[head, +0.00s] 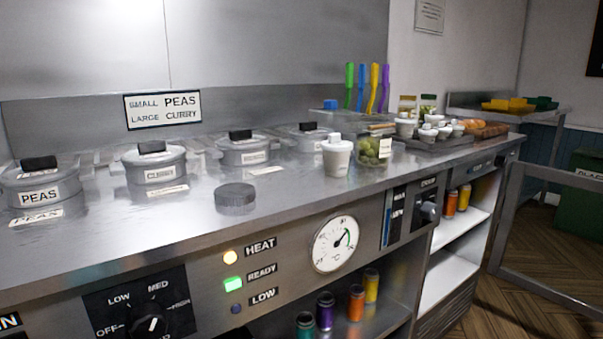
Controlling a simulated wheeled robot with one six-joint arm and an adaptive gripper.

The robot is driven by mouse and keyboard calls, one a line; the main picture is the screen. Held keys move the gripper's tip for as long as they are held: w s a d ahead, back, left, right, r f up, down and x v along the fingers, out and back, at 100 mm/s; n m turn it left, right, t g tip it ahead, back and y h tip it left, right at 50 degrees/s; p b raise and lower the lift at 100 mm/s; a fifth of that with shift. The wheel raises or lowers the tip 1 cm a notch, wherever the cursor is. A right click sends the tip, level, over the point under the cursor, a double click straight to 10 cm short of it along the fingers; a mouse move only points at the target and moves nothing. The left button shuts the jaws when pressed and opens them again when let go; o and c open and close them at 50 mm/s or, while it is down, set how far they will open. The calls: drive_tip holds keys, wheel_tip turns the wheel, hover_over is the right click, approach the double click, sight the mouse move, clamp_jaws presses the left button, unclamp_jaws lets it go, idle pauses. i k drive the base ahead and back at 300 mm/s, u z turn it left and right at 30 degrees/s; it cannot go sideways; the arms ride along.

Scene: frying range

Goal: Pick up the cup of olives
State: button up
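A clear cup (371,152) with green, round olive-like contents stands on the steel counter (285,205), right of centre. It has a pale label at its upper right. A white lidded cup (337,157) stands close to its left and in front. My gripper is not in view.
Several lidded pots (155,163) sit in the counter at the left. A dark round lid (235,196) lies near the front edge. A tray (430,148) of small white cups is to the right, with jars (427,105) behind. Colourful upright utensils (373,88) stand behind the clear cup.

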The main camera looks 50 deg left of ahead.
sight(337, 164)
drive_tip(key=k, duration=0.45)
drive_tip(key=u, duration=0.7)
